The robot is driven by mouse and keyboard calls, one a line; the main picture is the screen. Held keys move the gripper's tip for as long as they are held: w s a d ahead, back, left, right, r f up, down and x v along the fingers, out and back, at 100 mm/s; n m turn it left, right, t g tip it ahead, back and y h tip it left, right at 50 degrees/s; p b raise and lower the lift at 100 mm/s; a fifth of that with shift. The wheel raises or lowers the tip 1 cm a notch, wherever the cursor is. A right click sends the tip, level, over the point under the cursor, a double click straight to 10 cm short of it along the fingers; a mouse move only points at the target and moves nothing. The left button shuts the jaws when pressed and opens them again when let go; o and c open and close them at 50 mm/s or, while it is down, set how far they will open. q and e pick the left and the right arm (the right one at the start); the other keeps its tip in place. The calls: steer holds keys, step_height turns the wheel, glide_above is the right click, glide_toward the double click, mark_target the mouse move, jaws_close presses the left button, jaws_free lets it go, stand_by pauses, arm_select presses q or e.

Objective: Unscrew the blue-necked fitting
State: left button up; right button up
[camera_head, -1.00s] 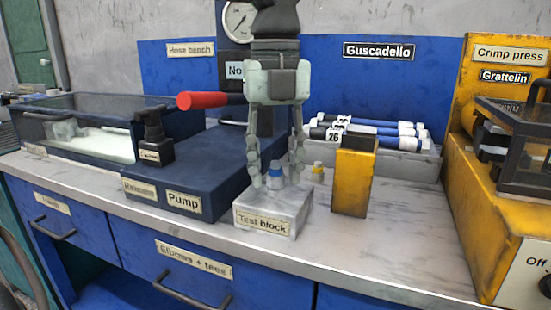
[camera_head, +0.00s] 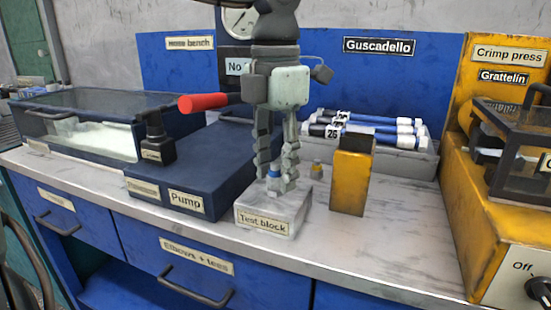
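The blue-necked fitting (camera_head: 274,171) stands upright on the pale test block (camera_head: 272,215), at the middle of the bench. Its blue neck shows between the fingers of my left gripper (camera_head: 276,182), and its lower part is partly covered. My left gripper points straight down over the block, one finger on each side of the fitting. The fingertips are close to it in this view, but I cannot tell whether they touch it. My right gripper is out of view.
A small yellow-necked fitting (camera_head: 317,168) stands just right of the gripper. A yellow block (camera_head: 351,178) stands right of the test block. The dark pump (camera_head: 188,172) with its red handle (camera_head: 202,102) is left. The yellow crimp press (camera_head: 490,215) bounds the right; bare worktop (camera_head: 405,220) lies before it.

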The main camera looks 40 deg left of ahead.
arm_select(q)
steer(key=shift+m, duration=0.6)
jaws_close()
steer(key=shift+f+n+b, duration=0.1)
steer(key=shift+n+b, duration=0.3)
steer(key=shift+b, duration=0.1)
steer(key=shift+n+b, duration=0.6)
steer(key=shift+n, duration=0.5)
steer(key=shift+n+b, duration=0.45)
steer(key=shift+n, duration=0.95)
